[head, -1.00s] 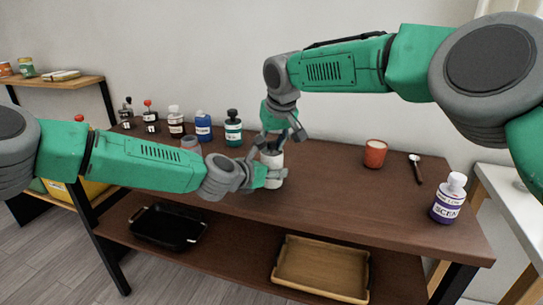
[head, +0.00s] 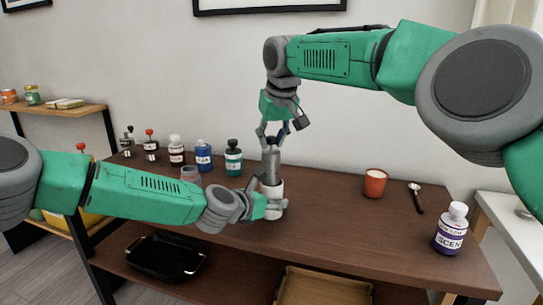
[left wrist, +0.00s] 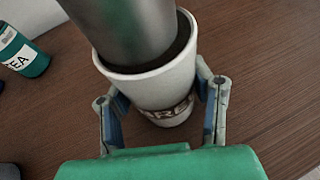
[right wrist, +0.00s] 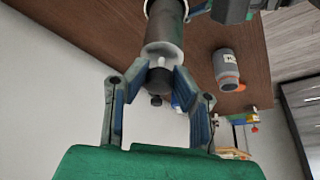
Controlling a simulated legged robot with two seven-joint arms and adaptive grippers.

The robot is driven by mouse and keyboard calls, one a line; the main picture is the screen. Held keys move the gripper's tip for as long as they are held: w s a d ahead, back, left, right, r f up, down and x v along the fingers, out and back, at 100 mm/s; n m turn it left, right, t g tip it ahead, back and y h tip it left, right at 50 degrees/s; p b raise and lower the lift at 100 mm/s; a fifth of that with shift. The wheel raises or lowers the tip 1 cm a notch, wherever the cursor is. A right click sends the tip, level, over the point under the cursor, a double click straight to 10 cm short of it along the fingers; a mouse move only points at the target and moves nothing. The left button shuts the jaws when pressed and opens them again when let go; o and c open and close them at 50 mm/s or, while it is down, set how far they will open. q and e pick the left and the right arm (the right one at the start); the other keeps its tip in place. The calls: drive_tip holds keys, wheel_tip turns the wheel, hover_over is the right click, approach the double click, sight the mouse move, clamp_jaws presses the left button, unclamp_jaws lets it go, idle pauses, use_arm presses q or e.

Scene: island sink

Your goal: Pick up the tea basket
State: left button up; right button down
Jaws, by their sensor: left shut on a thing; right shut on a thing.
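The tea basket is a grey metal cylinder (head: 271,160) with a dark knob on top. My right gripper (head: 271,132) is shut on its knob from above; the knob (right wrist: 160,80) sits between the fingers in the right wrist view. The basket stands partly out of a white cup (head: 273,192), with its lower end still inside the rim and hidden. My left gripper (head: 272,206) is shut on the cup from the side, on the table.
Several bottles stand in a row at the back left, including a teal one (head: 233,157) and a blue one (head: 203,155). A grey jar (head: 190,174) stands nearer.

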wheel_tip(320, 180, up, 3)
drive_tip(key=shift+f, duration=0.1)
drive_tip(key=s+d, duration=0.3)
drive_tip(key=s, duration=0.5)
drive_tip(key=s+d, duration=0.3)
drive_tip(key=s, duration=0.5)
drive_tip(key=shift+s+d, duration=0.3)
drive_tip(key=shift+s, duration=0.05)
drive_tip(key=shift+s+f, duration=0.1)
idle(0.3)
use_arm(q)
drive_tip(key=o, duration=1.3)
drive_tip(key=shift+o, duration=0.2)
drive_tip(key=shift+s, duration=0.1)
